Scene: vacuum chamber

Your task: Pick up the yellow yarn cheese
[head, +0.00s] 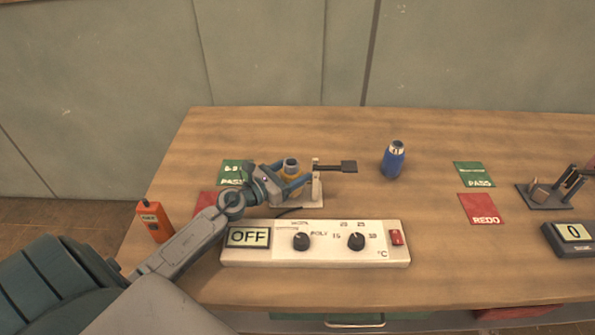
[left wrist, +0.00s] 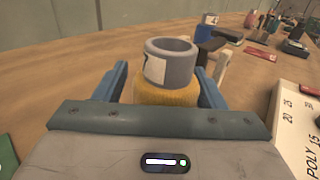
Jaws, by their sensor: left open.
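The yellow yarn cheese (left wrist: 165,95) is a yellow-orange wound cylinder with a grey tube and a white label at its top. In the head view the yarn cheese (head: 291,173) stands upright on the table beside a small pale stand. My left gripper (head: 284,181) reaches it from the left. In the left wrist view my left gripper (left wrist: 167,88) is open, with one blue finger on each side of the yarn. A gap shows at the right finger; contact at the left is unclear. The yarn's lower part is hidden. My right gripper is not in view.
A white control box (head: 315,258) with an OFF display lies in front. Green (head: 474,175) and red (head: 482,208) cards lie farther right. An orange device (head: 155,221) stands at the left edge. The table's middle right is clear.

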